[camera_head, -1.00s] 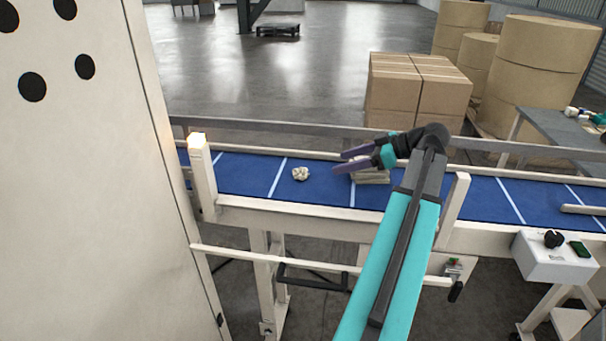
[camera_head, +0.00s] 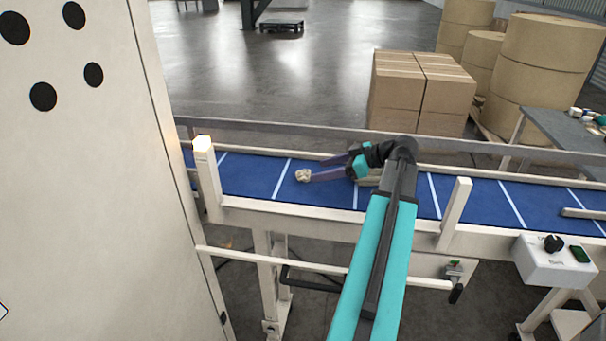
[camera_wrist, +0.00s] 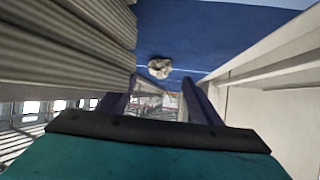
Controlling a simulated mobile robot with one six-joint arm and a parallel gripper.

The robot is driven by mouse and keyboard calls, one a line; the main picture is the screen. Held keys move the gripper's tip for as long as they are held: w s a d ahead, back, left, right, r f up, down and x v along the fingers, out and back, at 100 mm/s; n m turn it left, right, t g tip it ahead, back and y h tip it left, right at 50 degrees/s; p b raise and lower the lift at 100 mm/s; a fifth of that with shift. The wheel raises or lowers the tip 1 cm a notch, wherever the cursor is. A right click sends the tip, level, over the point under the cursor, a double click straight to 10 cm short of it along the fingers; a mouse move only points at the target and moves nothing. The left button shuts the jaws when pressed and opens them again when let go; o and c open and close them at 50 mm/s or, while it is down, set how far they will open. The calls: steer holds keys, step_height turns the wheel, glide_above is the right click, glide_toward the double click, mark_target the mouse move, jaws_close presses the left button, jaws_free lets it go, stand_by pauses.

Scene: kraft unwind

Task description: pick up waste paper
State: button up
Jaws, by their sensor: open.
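The waste paper (camera_head: 303,176) is a small crumpled cream ball on the blue conveyor belt (camera_head: 246,176), in the head view left of my gripper. It also shows in the wrist view (camera_wrist: 160,68), beyond and between the fingers. My gripper (camera_head: 312,168) has purple fingers that point left along the belt. They are open, with the tips at or very near the ball in the head view. The wrist view shows nothing between the fingers (camera_wrist: 160,100). I cannot tell from the head view whether a finger touches the paper.
A grey-beige stack (camera_wrist: 65,40) lies on the belt beside my gripper, mostly hidden by the arm in the head view. Rails and a white post (camera_head: 205,178) edge the belt. A tall white cabinet (camera_head: 85,190) stands at left, a control box (camera_head: 556,258) at right.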

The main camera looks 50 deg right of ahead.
mark_target(309, 172)
steer(key=shift+w+a+f, duration=0.1)
steer(key=shift+w+f, duration=0.05)
steer(key=shift+w, duration=0.05)
steer(key=shift+w, duration=0.1)
steer(key=shift+w+a+f+p, duration=0.2)
steer(key=shift+w+a+p, duration=0.1)
steer(key=shift+w+p, duration=0.45)
steer(key=shift+p+x, duration=0.65)
steer(key=shift+x, duration=1.1)
steer(key=shift+s, duration=0.1)
steer(key=shift+d, duration=0.1)
steer(key=c, duration=1.1)
steer(key=shift+c, duration=0.2)
